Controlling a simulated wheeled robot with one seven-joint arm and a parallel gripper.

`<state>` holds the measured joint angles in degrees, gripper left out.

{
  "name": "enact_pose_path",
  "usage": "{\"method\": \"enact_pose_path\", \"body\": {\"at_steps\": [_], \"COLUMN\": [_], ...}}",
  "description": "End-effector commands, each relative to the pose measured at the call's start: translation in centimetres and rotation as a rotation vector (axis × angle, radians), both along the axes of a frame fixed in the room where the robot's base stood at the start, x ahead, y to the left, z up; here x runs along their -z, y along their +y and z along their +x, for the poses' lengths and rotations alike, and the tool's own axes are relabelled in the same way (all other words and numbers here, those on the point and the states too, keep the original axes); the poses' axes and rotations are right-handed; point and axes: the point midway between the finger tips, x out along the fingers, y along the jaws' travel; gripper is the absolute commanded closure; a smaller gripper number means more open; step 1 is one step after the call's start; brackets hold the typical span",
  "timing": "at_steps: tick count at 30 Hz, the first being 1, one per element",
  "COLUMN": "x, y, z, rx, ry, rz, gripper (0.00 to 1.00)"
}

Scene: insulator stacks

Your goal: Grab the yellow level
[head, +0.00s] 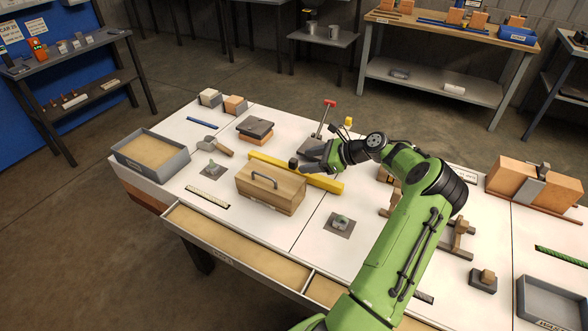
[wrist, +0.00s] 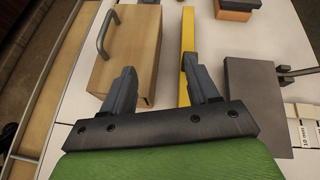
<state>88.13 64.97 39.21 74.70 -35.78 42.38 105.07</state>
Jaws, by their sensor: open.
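The yellow level (head: 322,181) is a long yellow bar lying on the white workbench behind the wooden box with a grey handle (head: 268,190). My gripper (head: 300,163) is open and empty, above the middle of the level, and hides part of it in the head view. In the wrist view the level (wrist: 188,42) runs away from me, close to the right finger of my gripper (wrist: 158,75). The left finger is over the wooden box (wrist: 138,50) in that view. I cannot tell how high the fingertips are above the bench.
The wooden box stands close beside the level. A grey block on an orange one (head: 256,128) sits past its far end. A grey plate (wrist: 255,100) is to its right in the wrist view. A red-handled clamp (head: 326,115) stands behind my gripper. A grey tray (head: 150,153) is at left.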

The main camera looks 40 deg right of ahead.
Motion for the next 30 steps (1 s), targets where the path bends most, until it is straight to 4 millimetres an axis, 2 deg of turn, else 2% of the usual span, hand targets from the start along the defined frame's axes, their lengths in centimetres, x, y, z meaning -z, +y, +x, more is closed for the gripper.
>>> {"method": "enact_pose_path", "body": {"at_steps": [1,3,6,16,30], "x": [1.3,1.9,2.5,5.7,8.4], "y": [-2.2,-3.9,-4.6,-2.5,-0.8], "z": [-1.3,-2.4,-2.5,4.5,10.7], "rx": [0.081,0.152,0.188,0.187,0.187], "ry": [-0.032,-0.058,-0.071,-0.067,-0.066], "rz": [0.074,0.14,0.175,0.175,0.173], "gripper": [0.4,0.4,0.4,0.4,0.4]}}
